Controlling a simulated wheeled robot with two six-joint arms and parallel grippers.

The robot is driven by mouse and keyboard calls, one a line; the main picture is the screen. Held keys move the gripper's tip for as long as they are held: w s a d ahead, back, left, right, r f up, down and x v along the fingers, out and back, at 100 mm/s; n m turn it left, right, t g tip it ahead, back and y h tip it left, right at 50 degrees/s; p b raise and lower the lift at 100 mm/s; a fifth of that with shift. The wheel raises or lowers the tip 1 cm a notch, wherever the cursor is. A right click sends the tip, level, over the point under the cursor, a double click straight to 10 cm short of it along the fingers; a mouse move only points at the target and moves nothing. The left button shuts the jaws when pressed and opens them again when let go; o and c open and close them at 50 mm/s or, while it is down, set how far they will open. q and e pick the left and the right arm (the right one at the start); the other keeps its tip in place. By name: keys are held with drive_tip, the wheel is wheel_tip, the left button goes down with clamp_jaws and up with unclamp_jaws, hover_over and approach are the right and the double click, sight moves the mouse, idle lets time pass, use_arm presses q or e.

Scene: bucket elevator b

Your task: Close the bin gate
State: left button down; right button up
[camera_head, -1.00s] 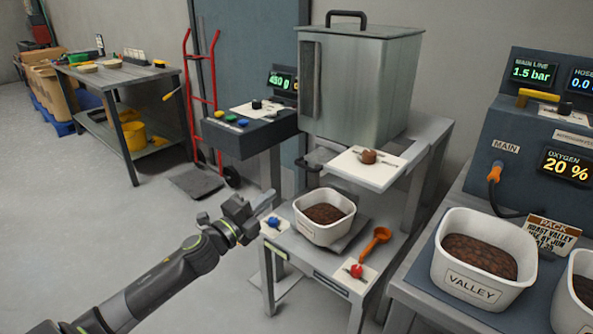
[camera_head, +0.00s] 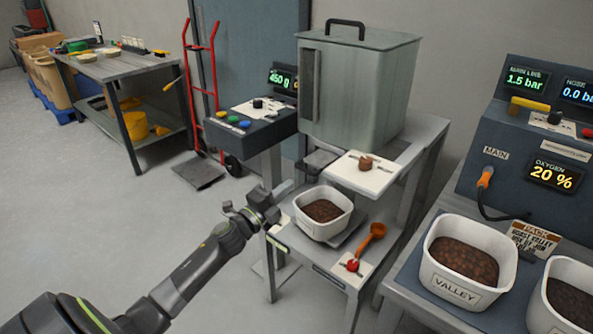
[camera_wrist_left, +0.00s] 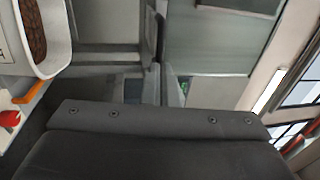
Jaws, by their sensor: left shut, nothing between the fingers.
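The grey metal bin (camera_head: 372,95) with a black-handled lid stands on a frame at the centre of the head view. Below its front is a dark spout (camera_head: 319,160); whether its gate is open is not clear. A white plate (camera_head: 345,177) with a brown knob (camera_head: 365,163) sits to the right of the spout. A white tub (camera_head: 325,228) of brown beans sits below the spout. My right gripper is out of view.
A control box (camera_head: 249,126) stands left of the bin. A VALLEY tub (camera_head: 464,275) is on the right bench. The floor at left is clear.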

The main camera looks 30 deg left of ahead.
use_arm(q)
approach(322, 157)
drive_tip(key=shift+v, duration=0.8)
drive_tip(key=shift+d+r+p, duration=0.2)
drive_tip(key=shift+r+p, duration=0.2)
drive_tip(key=shift+r, duration=0.05)
drive_tip(key=x, duration=0.4)
drive_tip(key=shift+w+f, duration=0.1)
drive_tip(key=shift+w, duration=0.35)
drive_tip(key=shift+b, duration=0.3)
